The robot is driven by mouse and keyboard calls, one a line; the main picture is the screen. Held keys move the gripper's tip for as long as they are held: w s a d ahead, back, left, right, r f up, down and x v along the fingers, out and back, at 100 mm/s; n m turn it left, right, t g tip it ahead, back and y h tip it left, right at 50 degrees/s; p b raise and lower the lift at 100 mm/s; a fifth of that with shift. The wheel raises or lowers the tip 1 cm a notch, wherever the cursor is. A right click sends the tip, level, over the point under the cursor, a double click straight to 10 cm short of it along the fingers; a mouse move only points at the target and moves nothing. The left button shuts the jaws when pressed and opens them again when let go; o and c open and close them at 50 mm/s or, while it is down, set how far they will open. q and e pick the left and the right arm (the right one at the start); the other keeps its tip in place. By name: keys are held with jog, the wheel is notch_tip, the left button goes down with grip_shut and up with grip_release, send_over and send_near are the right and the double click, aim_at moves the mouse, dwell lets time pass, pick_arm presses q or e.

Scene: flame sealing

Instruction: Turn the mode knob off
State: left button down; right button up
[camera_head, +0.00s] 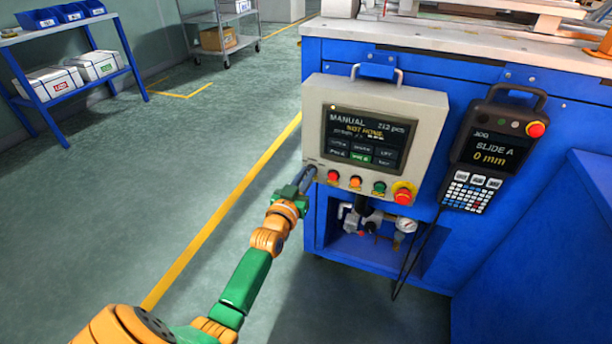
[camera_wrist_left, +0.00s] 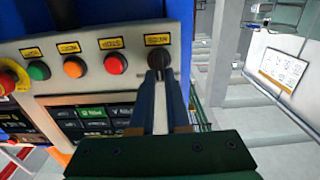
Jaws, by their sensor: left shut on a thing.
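The mode knob (camera_wrist_left: 143,62) is a small black knob at the end of a row of buttons, below its yellow label in the left wrist view. In the head view it is hidden behind my left gripper (camera_head: 308,174), at the lower left corner of the grey control panel (camera_head: 320,108). My left gripper (camera_wrist_left: 158,76) is shut on the knob, with its narrow fingertips against it. The knob's pointer direction cannot be made out. The panel screen (camera_head: 368,138) reads MANUAL and NOT HOME. My right gripper is out of view.
Red, orange and green buttons (camera_head: 355,181) sit beside the knob, then a red emergency stop (camera_head: 403,195) on yellow. A handheld pendant (camera_head: 488,150) showing SLIDE A 0 mm hangs to the right on the blue cabinet (camera_head: 430,250). The floor at left is open.

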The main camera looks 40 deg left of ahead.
pick_arm(q)
jog(key=n, duration=0.3)
jog(key=n+p, duration=0.1)
jog(key=n, duration=0.1)
jog(key=shift+s+a+f+n, duration=0.1)
jog(key=shift+a+f+n, duration=0.05)
jog(key=shift+a+n, duration=0.15)
jog(key=shift+a+f+n, duration=0.1)
jog(key=shift+f+n, duration=0.05)
jog(key=shift+n, duration=1.25)
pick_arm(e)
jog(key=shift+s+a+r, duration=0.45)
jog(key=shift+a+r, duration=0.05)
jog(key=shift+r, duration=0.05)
pick_arm(q)
jog(key=c, duration=0.9)
grip_release()
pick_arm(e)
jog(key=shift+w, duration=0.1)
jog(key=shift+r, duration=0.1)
